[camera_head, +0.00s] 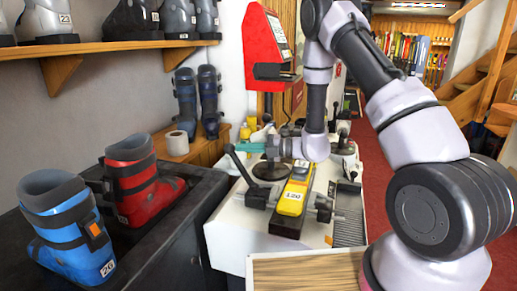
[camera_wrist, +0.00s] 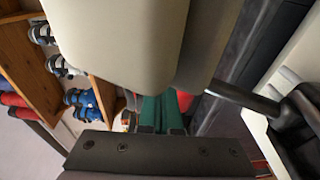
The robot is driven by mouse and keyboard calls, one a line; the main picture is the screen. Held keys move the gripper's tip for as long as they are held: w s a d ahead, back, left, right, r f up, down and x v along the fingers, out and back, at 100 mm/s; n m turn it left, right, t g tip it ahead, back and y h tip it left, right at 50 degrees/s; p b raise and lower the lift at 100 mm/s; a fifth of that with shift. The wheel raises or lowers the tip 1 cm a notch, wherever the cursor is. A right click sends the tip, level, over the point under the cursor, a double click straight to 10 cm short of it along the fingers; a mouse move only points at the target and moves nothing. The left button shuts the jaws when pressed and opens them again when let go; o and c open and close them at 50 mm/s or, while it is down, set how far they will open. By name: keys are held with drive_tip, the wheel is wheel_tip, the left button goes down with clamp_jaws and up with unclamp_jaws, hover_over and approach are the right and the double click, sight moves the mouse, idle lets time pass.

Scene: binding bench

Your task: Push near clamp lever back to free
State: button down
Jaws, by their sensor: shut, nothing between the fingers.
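The near clamp lever (camera_head: 240,166) is a black rod with a round knob. It leans up and left from the clamp block beside the yellow piece marked 120 (camera_head: 291,200). My gripper (camera_head: 243,147) points left over the bench, its teal fingers shut and empty. In the head view the fingertips appear close to the lever's knob; I cannot tell whether they touch. In the wrist view the teal fingers (camera_wrist: 160,112) show partly between the gripper body parts. A black rod (camera_wrist: 240,97), which looks like a lever, runs to a dark block at the right.
The white bench (camera_head: 225,245) carries the clamp. Blue (camera_head: 70,235) and red (camera_head: 138,185) boots stand on the dark counter at left. A paper roll (camera_head: 177,143) sits on a wooden ledge. Red floor lies open at right.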

drive_tip(key=r+v, duration=0.2)
drive_tip(key=v, duration=1.1)
drive_tip(key=s+a+r+n+g+h, duration=0.1)
drive_tip(key=s+a+n+g+h, duration=0.5)
drive_tip(key=n, duration=0.3)
wheel_tip(320, 180, up, 7)
drive_tip(key=w+n+t+h, duration=0.2)
drive_tip(key=n+t+h, duration=0.3)
drive_tip(key=n+t, duration=0.1)
drive_tip(key=shift+h, duration=0.3)
drive_tip(key=x, duration=0.4)
drive_tip(key=w+a+r+x, duration=0.1)
drive_tip(key=x, duration=0.3)
drive_tip(key=a+x, duration=0.1)
drive_tip(key=x, duration=0.3)
drive_tip(key=shift+w+a+r, duration=0.15)
drive_tip(key=shift+w+r, duration=0.05)
drive_tip(key=shift+w, duration=0.05)
drive_tip(key=shift+w+a, duration=0.2)
drive_tip(key=shift+a, duration=0.05)
